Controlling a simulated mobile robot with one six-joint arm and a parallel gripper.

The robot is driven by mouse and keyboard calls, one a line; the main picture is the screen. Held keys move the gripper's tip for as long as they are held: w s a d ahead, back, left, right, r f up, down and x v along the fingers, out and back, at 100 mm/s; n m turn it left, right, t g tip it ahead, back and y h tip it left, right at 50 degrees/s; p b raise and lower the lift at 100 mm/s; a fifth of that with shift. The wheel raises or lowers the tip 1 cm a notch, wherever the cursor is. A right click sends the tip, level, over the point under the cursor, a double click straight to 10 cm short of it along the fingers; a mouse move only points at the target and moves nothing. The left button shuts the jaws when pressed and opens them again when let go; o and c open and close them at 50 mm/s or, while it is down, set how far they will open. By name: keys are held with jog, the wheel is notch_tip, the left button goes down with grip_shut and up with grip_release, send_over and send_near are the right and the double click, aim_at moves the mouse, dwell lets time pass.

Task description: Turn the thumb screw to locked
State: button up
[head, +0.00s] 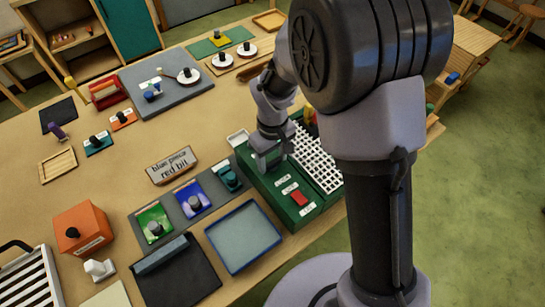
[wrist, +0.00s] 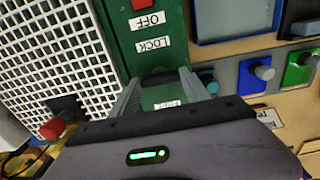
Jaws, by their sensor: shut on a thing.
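A green box (head: 262,190) with a white grid panel stands at the table's near right edge. My gripper (head: 268,160) reaches down onto the box's left part, left of the grid. In the wrist view my gripper (wrist: 160,82) has its two pale fingers around a small, dark, rounded thing, the thumb screw (wrist: 157,72), mostly hidden between them. A label reading LOCK (wrist: 154,45) lies just beyond the fingertips. Another label (wrist: 169,104) shows partly between the fingers, its text hard to read. I cannot tell which way the screw points.
A red switch (head: 299,198) sits on the box near an OFF label (wrist: 148,21). The white grid (head: 316,160) is close beside the gripper. A blue-rimmed tray (head: 243,237) and coloured plates with knobs, such as the green one (head: 154,223), lie left of the box.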

aim_at(273, 162)
dwell(0.4)
jog(key=o, duration=1.4)
notch_tip(273, 162, up, 18)
jog(key=p, duration=0.4)
jog(key=shift+f, duration=0.25)
jog(key=s+d+f+m+t+b, duration=0.2)
jog(key=s+m+b, duration=0.1)
jog(key=s+b, duration=0.2)
jog(key=s+d+f+m+t+y+b, duration=0.1)
jog(key=s+d+f+m+t+b, duration=0.1)
jog(key=s+b, duration=0.4)
jog(key=s+d+f+m+t+y+b, duration=0.1)
jog(key=s+d+f+m+b, duration=0.2)
jog(key=s+m+b, duration=0.3)
jog(key=shift+s+d+t, duration=0.25)
jog(key=shift+d+t, duration=0.15)
jog(key=shift+d, duration=0.2)
